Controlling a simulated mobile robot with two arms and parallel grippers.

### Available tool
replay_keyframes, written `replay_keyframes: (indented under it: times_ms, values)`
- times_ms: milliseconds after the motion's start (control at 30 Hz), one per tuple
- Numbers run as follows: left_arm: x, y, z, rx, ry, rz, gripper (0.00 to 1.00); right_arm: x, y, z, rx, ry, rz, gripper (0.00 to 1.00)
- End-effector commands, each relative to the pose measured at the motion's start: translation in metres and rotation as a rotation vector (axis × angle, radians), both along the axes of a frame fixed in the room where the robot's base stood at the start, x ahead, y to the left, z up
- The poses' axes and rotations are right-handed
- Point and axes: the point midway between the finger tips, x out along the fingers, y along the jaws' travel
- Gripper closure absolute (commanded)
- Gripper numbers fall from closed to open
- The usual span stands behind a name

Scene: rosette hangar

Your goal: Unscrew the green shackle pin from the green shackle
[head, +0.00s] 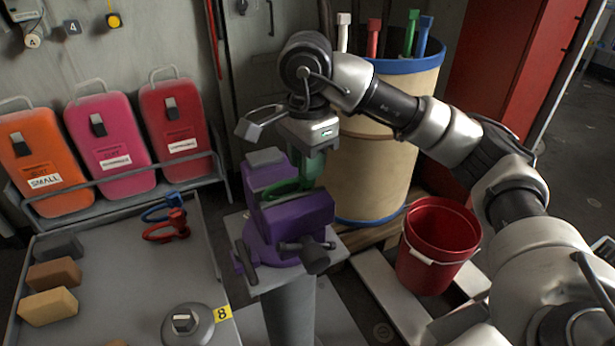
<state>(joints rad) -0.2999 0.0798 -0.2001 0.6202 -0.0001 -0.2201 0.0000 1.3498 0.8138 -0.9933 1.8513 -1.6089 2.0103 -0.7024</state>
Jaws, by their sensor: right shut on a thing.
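A purple vise (295,215) stands on a grey pedestal in the middle. The green shackle (285,189) sits at the vise jaws, its curved part showing just above the purple body. The green shackle pin (308,166) shows as a green piece right below my right gripper (307,148). My right gripper comes down from above and is shut on this green pin. The gripper and vise hide part of the shackle, so I cannot tell how far the pin sits in it. My left gripper is not in view.
A red bucket (437,245) stands right of the vise, and a tan drum (375,150) with colored-handled tools stands behind. On the left, a grey table (130,280) holds blue and red shackles (168,222), several blocks and a round grey weight (187,325).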

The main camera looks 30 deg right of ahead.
Motion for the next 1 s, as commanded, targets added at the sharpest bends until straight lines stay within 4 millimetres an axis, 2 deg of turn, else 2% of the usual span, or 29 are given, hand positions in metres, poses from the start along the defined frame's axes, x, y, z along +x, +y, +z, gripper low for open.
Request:
replay_keyframes:
  times_ms: [100,200,633,1000]
  values:
    - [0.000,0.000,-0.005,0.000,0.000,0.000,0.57,0.000,0.000,-0.001,0.000,-0.001,0.171,1.00]
    - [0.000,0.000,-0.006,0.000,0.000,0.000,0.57,0.000,0.000,0.000,0.000,0.000,0.271,1.00]
    - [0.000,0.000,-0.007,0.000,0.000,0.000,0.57,0.000,0.000,0.000,0.001,-0.001,0.365,1.00]
    - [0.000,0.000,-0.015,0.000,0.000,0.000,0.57,0.000,0.000,0.001,0.000,-0.001,0.918,1.00]
